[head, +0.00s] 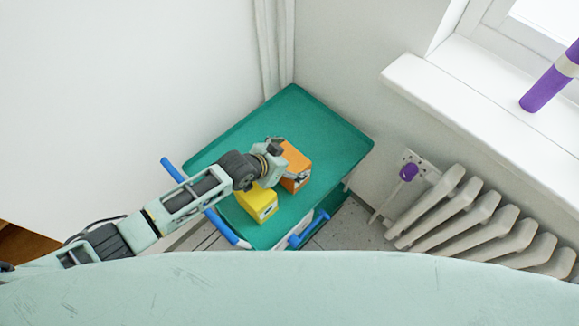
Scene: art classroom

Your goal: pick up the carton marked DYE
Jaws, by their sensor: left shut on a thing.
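An orange carton (298,157) is at the middle of the green top of a cart (325,125). My left gripper (285,160) reaches in from the left and is shut on the orange carton, with its fingers at the carton's near left part. I cannot tell whether the carton touches the cart top. A yellow carton (257,203) sits on the cart just below and left of it, partly under my left arm. The markings on both cartons are too small to read. My right gripper is not in view.
The cart has blue handles (309,229). Walls close in behind. The cart's back and right areas are bare.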

